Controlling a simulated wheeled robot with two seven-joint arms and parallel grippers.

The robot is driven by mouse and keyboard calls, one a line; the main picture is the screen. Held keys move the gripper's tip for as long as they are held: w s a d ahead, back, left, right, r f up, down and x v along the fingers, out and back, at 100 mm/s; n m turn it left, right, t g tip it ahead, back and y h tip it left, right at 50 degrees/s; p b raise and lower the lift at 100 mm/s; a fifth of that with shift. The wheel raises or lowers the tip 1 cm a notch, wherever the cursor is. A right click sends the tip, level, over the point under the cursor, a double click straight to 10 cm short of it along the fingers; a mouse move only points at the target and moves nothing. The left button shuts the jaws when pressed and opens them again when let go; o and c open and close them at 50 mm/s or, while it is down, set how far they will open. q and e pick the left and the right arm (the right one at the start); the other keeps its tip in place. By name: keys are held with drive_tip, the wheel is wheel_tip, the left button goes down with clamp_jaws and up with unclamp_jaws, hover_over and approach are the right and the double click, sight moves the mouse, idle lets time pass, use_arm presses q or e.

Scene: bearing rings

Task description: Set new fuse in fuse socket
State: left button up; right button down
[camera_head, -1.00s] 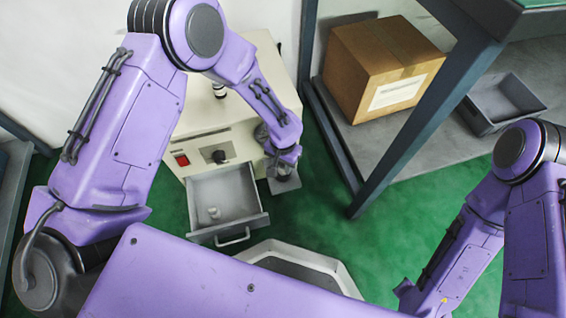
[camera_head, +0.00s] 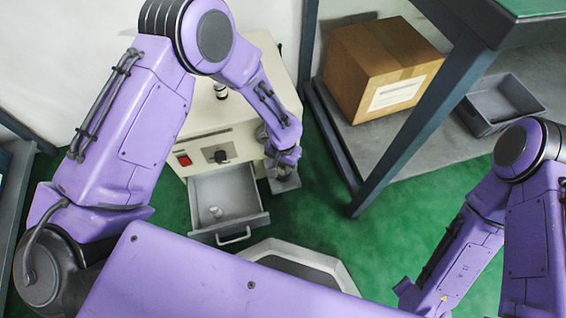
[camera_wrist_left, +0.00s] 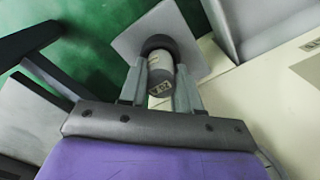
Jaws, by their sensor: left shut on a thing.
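My left gripper (camera_wrist_left: 160,90) is shut on a pale grey cylindrical fuse (camera_wrist_left: 160,65) with a dark, labelled end. Beyond the fuse is a dark round collar (camera_wrist_left: 157,43) on a grey square plate (camera_wrist_left: 128,42), which looks like the fuse socket. The fuse lines up with the collar; I cannot tell how deep it sits in it. In the head view the plate (camera_head: 286,184) lies at the right front of the cream cabinet, with my left gripper (camera_head: 284,165) just above it and the fuse hidden. My right gripper is out of view.
The cream cabinet (camera_head: 228,125) has a red switch, a black knob and an open grey drawer (camera_head: 230,187) holding a small pale cylinder (camera_head: 215,212). A shelf leg (camera_head: 375,180) stands to the right, with a cardboard box (camera_head: 380,70) and grey bin (camera_head: 502,104) on the shelf.

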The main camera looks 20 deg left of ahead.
use_arm(q)
drive_tip(key=shift+f+b, duration=0.35)
drive_tip(key=shift+f, duration=0.15)
idle(0.4)
drive_tip(key=o, duration=0.8)
drive_tip(key=shift+c, duration=0.2)
drive_tip(key=shift+r, duration=0.15)
wheel_tip(320, 180, up, 6)
drive_tip(key=p, duration=0.6)
wheel_tip(320, 180, up, 5)
drive_tip(key=p, duration=0.5)
drive_tip(key=shift+p, duration=0.35)
drive_tip(key=shift+f, duration=0.2)
